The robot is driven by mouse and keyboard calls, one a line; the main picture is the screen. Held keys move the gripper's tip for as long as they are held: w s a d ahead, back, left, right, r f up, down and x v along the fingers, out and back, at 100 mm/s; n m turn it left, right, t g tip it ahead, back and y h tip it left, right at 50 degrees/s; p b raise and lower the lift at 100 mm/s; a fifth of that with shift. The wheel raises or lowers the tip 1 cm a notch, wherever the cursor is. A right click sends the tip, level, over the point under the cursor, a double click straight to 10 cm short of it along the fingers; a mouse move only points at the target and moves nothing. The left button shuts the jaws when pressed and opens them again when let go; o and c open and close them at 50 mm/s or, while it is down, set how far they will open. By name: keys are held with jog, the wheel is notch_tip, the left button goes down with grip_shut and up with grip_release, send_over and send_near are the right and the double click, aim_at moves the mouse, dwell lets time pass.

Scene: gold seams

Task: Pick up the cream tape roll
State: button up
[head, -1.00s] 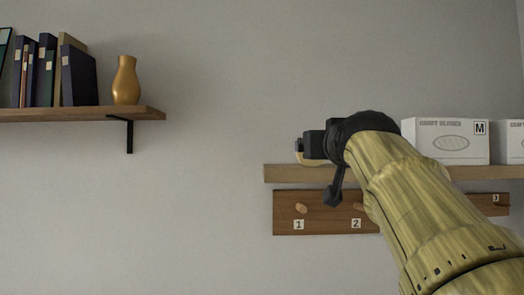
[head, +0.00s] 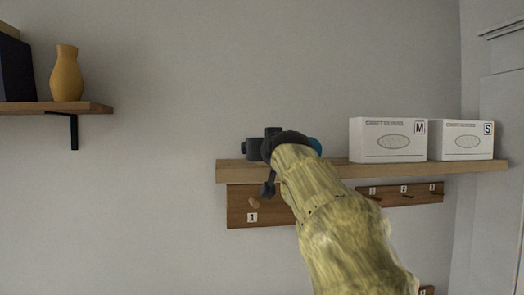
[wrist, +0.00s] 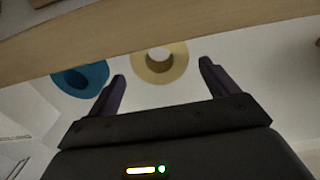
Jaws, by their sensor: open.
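The cream tape roll (wrist: 160,78) shows in the wrist view near the wooden shelf edge, between the lines of my two fingers and a little beyond their tips. Its round hole faces my gripper. My gripper (wrist: 162,68) is open, with nothing between its fingers. In the head view my gripper (head: 262,148) is at the left part of the right shelf, and my arm hides the cream roll.
A blue tape roll (wrist: 74,82) sits beside the cream one; it peeks out behind my arm in the head view (head: 315,145). White glove boxes M (head: 387,140) and S (head: 461,140) stand on the shelf (head: 470,166). Peg rails hang below it.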

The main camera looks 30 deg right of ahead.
jog(key=p+x, duration=0.3)
jog(key=x, duration=0.1)
jog(key=shift+w+p, duration=0.35)
jog(key=shift+p, duration=0.05)
jog(key=shift+w+d+f, duration=0.1)
jog(key=shift+w+f, duration=0.1)
jog(key=shift+w, duration=0.2)
jog(key=shift+s, duration=0.15)
jog(key=c, duration=1.1)
